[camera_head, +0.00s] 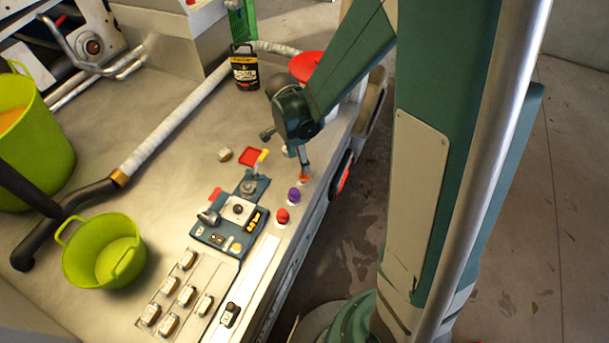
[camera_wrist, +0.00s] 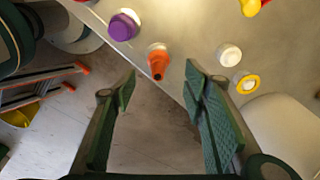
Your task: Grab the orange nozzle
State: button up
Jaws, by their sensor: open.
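The orange nozzle (camera_wrist: 157,65) is a small tapered cone on a pale round base at the bench edge in the wrist view. It lies ahead of and between my open fingers, apart from them. My gripper (camera_wrist: 158,85) is open with nothing between its fingers. In the head view, the nozzle (camera_head: 304,178) shows as a small orange spot just below my gripper (camera_head: 303,165), partly hidden by it.
A purple knob (camera_wrist: 124,25) stands left of the nozzle. A white knob (camera_wrist: 229,55) and a yellow-ringed one (camera_wrist: 247,83) are to the right. A control box (camera_head: 228,225) and a green bucket (camera_head: 104,250) stand on the bench. Floor lies beyond the edge.

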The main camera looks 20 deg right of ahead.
jog(key=shift+d+f+b, duration=0.2)
jog(key=shift+f+b, duration=0.15)
jog(key=shift+f, duration=0.9)
jog(key=shift+s+d+f+b, duration=0.15)
jog(key=shift+f+b, duration=0.15)
jog(key=shift+f, duration=0.55)
jog(key=shift+w+d+f+b, duration=0.1)
jog(key=shift+f+b, duration=0.25)
jog(key=shift+f, duration=0.5)
jog(key=shift+s+d+f+b, duration=0.15)
jog(key=shift+f+b, duration=0.15)
jog(key=shift+f, duration=0.55)
jog(key=shift+c, duration=0.5)
jog(key=c, duration=0.9)
